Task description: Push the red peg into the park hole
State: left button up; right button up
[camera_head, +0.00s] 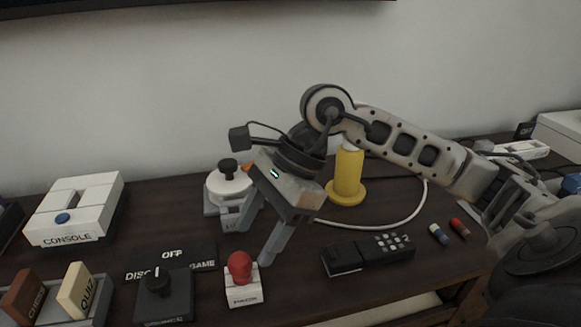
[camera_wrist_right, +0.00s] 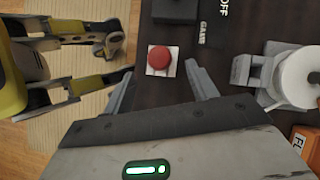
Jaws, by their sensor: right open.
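A red, round-topped peg-like piece (camera_head: 240,265) stands upright on a small white labelled block (camera_head: 243,296) at the front of the dark table. The wrist view shows the red top (camera_wrist_right: 159,57) from above on its white square. My right gripper (camera_head: 251,246) is open and empty, tilted down, just behind and above the red piece. In the right wrist view its fingers (camera_wrist_right: 162,84) are spread, with the red top ahead between them. A small red-tipped cylinder (camera_head: 459,228) lies at the right. I cannot make out a park hole. My left gripper is not in view.
A white console (camera_head: 75,210), a black dial (camera_head: 163,293) and a tile rack stand left. A white device with a black knob (camera_head: 228,185) and a yellow spool (camera_head: 348,175) stand behind. A black remote (camera_head: 367,254) and a blue-tipped cylinder (camera_head: 438,234) lie right.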

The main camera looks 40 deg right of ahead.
jog(key=w+v, duration=0.1)
jog(key=v, duration=0.9)
jog(key=shift+s+r+p, duration=0.35)
jog(key=shift+s, duration=0.2)
jog(key=shift+d, duration=0.15)
